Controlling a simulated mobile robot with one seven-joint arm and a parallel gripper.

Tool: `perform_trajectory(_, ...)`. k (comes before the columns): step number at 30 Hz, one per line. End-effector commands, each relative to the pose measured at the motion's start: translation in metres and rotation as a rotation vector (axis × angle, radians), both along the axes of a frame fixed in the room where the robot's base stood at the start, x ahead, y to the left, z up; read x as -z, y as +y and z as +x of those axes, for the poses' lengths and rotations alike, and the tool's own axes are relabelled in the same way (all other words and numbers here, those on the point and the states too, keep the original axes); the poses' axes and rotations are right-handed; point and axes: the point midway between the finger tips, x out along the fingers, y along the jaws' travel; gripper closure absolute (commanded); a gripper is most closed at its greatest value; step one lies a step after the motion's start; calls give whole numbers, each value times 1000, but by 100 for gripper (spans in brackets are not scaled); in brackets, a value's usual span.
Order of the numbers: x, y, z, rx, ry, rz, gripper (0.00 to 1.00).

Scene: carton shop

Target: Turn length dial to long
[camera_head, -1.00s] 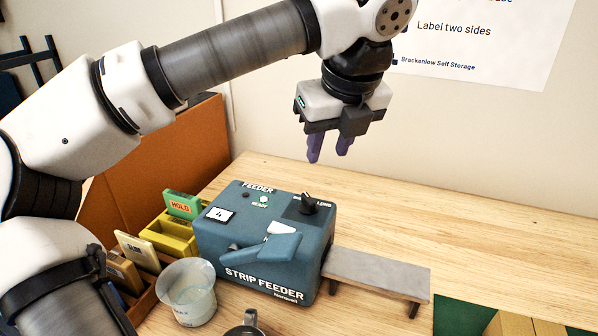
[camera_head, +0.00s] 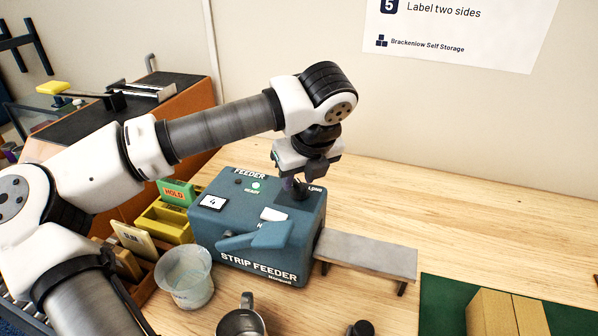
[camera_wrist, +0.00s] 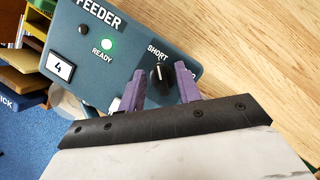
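The length dial (camera_wrist: 161,76) is a black knob with a white pointer line on the top of the blue strip feeder (camera_head: 262,259). In the wrist view the word SHORT shows at its upper left, and the line points roughly up the picture, near that word. In the head view LONG shows to its right. My gripper (camera_wrist: 161,82) is open, with one purple finger on each side of the dial. I cannot tell whether the fingers touch it. In the head view my gripper (camera_head: 296,187) is down at the feeder's top and hides most of the dial.
The feeder's green READY light (camera_wrist: 107,44) is lit and its display (camera_wrist: 61,67) reads 4. A grey outfeed shelf (camera_head: 368,254) stands to the right. A clear cup (camera_head: 186,278) and a metal mug (camera_head: 241,319) stand in front. The wooden table is clear at back right.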

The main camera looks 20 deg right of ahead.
Motion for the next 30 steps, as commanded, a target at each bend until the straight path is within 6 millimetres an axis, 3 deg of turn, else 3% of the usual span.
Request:
perform_trajectory(10, 5, 0, 2, 0, -1, 0, 66)
perform_trajectory(18, 4, 0, 2, 0, -1, 0, 100)
perform_trajectory(30, 7, 0, 2, 40, -1, 0, 100)
